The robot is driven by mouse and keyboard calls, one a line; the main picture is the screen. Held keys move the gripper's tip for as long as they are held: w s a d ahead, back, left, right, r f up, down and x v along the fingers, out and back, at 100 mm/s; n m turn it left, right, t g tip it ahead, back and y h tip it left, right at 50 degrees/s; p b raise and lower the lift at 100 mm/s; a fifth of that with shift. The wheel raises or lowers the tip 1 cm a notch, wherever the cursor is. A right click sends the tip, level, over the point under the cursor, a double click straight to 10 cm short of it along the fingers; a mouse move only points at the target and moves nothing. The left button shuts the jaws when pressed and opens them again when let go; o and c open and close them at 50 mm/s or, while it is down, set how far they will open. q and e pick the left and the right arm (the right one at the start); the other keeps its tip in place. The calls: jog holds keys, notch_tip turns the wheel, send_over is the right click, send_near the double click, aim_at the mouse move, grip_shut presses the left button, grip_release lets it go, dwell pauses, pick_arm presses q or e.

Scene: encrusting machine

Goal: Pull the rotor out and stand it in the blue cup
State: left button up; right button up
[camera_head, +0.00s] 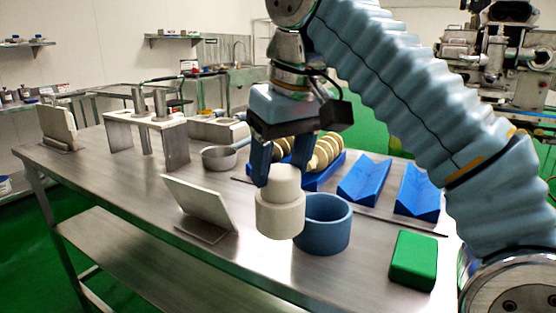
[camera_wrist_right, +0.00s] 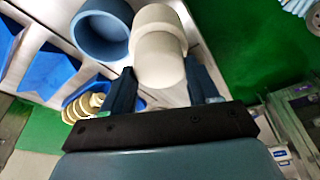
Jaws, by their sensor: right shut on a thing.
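The rotor (camera_head: 280,212), a cream stepped cylinder with a narrower top, hangs upright in my right gripper (camera_head: 279,172). The gripper's two dark blue fingers are shut on its narrower upper part. The rotor also shows in the right wrist view (camera_wrist_right: 159,58), between the fingers. The blue cup (camera_head: 327,235) stands on the table just right of the rotor in the head view, its open top visible. The rotor partly covers the cup's left side there. In the right wrist view the cup (camera_wrist_right: 82,45) is beside the rotor and looks empty. My left gripper is not in view.
A green block (camera_head: 413,260) lies right of the cup. Blue V-shaped cradles (camera_head: 417,197) and a cream spiral screw (camera_head: 328,152) in a blue holder are behind. A tilted plate (camera_head: 198,204) stands left. A saucepan (camera_head: 219,158) is behind it. The steel table's (camera_head: 120,165) left-middle is mostly clear.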

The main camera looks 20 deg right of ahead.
jog(key=shift+w+d, duration=0.15)
jog(key=shift+d, duration=0.55)
grip_shut()
jog(key=w+d+p, duration=0.2)
jog(key=d, duration=0.5)
dwell(0.6)
jog(key=shift+w+d+f, duration=0.1)
jog(key=shift+d, duration=0.05)
